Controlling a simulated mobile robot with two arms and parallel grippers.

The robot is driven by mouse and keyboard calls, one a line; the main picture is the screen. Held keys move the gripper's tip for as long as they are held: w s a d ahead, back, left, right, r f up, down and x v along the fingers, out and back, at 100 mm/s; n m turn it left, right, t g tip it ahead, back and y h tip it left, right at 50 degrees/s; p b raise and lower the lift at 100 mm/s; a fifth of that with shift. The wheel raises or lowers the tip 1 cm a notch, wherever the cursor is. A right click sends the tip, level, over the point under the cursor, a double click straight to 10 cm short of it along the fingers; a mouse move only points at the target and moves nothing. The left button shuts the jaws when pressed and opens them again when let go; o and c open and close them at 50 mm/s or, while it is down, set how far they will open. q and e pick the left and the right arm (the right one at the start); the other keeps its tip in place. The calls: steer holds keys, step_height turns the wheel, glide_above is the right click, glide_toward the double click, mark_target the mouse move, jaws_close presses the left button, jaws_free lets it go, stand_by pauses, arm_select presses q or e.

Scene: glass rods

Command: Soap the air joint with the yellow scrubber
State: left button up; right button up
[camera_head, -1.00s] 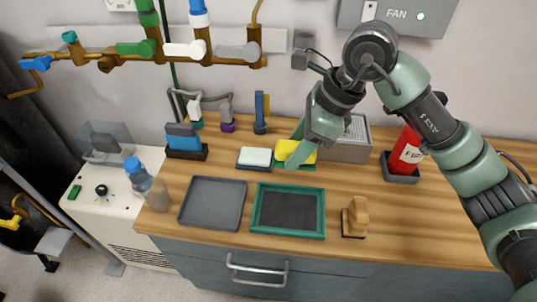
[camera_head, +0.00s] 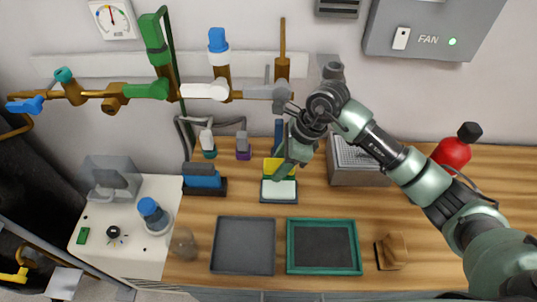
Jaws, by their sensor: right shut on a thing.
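My right gripper (camera_head: 287,167) is shut on the yellow scrubber (camera_head: 272,166), whose ends show around a finger. The scrubber is at the back edge of a white pad (camera_head: 280,191) in a dark dish; I cannot tell if they touch. Brown piping (camera_head: 125,91) runs along the wall with joints and valves: a green one (camera_head: 147,89), a white one (camera_head: 205,91) and a grey one (camera_head: 262,92). I cannot tell which is the air joint. My left gripper is not in view.
A grey tray (camera_head: 244,270) and a green-rimmed tray (camera_head: 291,248) lie in front, with a wooden block (camera_head: 391,252) at right.

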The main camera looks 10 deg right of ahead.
mark_target(274, 187)
steer(key=shift+s+d+f+b, duration=0.1)
steer(key=shift+f+b, duration=0.15)
steer(key=shift+f, duration=0.25)
steer(key=shift+s+d+f+b, duration=0.1)
steer(key=shift+f+b, duration=0.15)
steer(key=shift+f, duration=0.25)
step_height(274, 187, down, 3)
steer(key=shift+a+r+b, duration=0.15)
steer(key=shift+b, duration=0.55)
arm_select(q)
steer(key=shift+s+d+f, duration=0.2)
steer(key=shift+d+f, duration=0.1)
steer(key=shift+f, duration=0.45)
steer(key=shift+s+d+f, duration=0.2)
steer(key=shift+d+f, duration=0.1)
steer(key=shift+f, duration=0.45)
arm_select(e)
steer(key=shift+f, duration=0.6)
steer(key=shift+w, duration=0.1)
arm_select(q)
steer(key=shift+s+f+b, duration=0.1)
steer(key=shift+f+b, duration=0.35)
steer(key=shift+b, duration=0.25)
arm_select(e)
steer(key=shift+f, duration=0.45)
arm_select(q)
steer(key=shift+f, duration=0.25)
arm_select(e)
steer(key=shift+f, duration=0.15)
